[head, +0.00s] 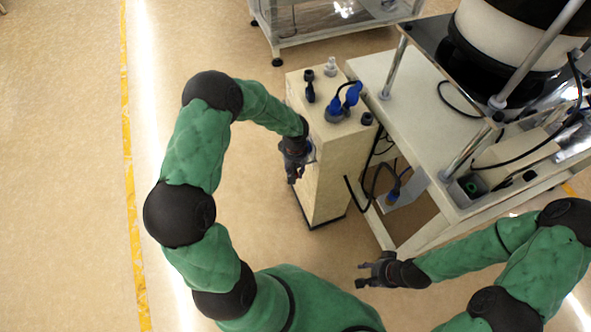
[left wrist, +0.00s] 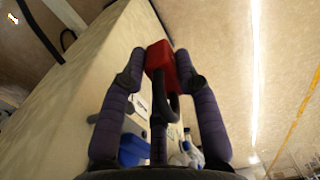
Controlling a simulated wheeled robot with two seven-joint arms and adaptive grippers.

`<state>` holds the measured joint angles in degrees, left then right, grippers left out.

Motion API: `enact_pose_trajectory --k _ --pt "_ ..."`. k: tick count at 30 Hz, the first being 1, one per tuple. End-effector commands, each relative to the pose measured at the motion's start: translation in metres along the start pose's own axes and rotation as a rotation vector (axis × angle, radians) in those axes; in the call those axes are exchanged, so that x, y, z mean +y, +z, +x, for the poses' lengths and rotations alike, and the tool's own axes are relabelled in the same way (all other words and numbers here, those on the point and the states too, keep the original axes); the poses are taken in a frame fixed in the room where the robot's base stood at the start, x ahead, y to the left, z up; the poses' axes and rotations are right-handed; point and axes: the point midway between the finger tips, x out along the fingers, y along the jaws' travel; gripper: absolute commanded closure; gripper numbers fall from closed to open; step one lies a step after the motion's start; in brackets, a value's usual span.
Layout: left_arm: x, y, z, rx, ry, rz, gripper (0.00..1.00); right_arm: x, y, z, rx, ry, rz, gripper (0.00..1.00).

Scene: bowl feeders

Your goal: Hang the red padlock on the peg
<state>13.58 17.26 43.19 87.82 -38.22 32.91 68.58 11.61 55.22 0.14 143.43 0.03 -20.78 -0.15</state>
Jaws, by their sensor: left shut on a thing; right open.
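My left gripper (head: 295,174) is at the upper side of the beige cabinet (head: 330,185) in the head view. In the left wrist view, its fingers (left wrist: 161,66) are shut on the red padlock (left wrist: 160,56). The padlock's body is between the fingertips and its dark shackle (left wrist: 168,105) points back toward the palm. The padlock cannot be made out in the head view. I cannot clearly identify the peg; a dark upright part and a white tag (left wrist: 139,106) show behind the shackle, partly hidden by the fingers. My right gripper (head: 374,270) is open and empty, low right of the cabinet.
Blue and dark connectors (head: 345,102) stand on the cabinet top. A white-topped table (head: 415,100) with the bowl feeder and metal posts is on the right. Black cables (head: 365,190) hang between cabinet and table. The floor left of the cabinet is clear.

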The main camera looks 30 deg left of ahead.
Motion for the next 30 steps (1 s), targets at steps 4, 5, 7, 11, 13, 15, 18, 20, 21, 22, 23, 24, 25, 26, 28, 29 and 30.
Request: enact_pose_trajectory --k 4,5,7,11,13,15,18,20,21,22,23,24,25,26,28,29,30 --pt "0.0 0.0 0.0 0.0 0.0 0.0 1.0 0.0 0.0 0.0 0.0 0.0 0.0 0.56" --pt "0.0 0.0 0.0 0.0 0.0 0.0 1.0 0.0 0.0 0.0 0.0 0.0 0.0 0.56" --pt "0.0 0.0 0.0 0.0 0.0 0.0 1.0 0.0 0.0 0.0 0.0 0.0 0.0 0.56" --pt "0.001 0.0 0.0 0.0 0.0 0.0 1.0 0.0 0.0 0.0 0.0 0.0 0.0 0.56" --pt "0.002 0.0 0.0 0.0 0.0 0.0 1.0 0.0 0.0 0.0 0.0 0.0 0.0 0.56" --pt "0.003 0.0 0.0 0.0 0.0 0.0 1.0 0.0 0.0 0.001 0.0 0.0 0.0 0.56" --pt "0.004 0.0 0.0 0.001 0.0 0.0 1.0 0.0 0.0 0.001 0.0 0.0 0.0 0.56" --pt "0.005 -0.001 0.0 0.001 0.0 0.0 1.0 0.001 0.0 0.001 0.0 0.0 0.0 0.56" --pt "0.006 -0.001 0.0 0.001 0.0 0.0 1.0 0.001 0.0 0.002 0.0 0.0 0.0 0.56" --pt "0.007 -0.001 0.0 0.001 0.0 0.0 1.0 0.001 0.0 0.002 0.0 0.0 0.0 0.56" --pt "0.007 -0.001 0.0 0.001 0.0 0.0 1.0 0.001 0.0 0.002 0.0 0.0 0.0 0.56" --pt "0.008 -0.001 0.0 0.001 0.0 0.0 1.0 0.001 0.0 0.002 0.0 0.0 0.0 0.56" --pt "0.009 -0.001 0.0 0.001 0.0 0.0 1.0 0.001 0.0 0.002 0.0 0.0 0.0 0.56" --pt "0.009 -0.001 0.0 0.001 0.001 0.0 1.0 0.001 0.0 0.002 0.0 0.0 0.0 0.56" --pt "0.01 -0.001 0.0 0.001 0.001 0.0 1.0 0.001 0.0 0.003 0.0 0.0 0.0 0.56" --pt "0.011 -0.001 0.0 0.001 0.001 0.0 1.0 0.001 0.0 0.003 0.0 0.0 0.0 0.56" --pt "0.012 -0.001 0.0 0.001 0.001 0.0 1.0 0.001 0.0 0.003 0.0 0.0 0.0 0.56"
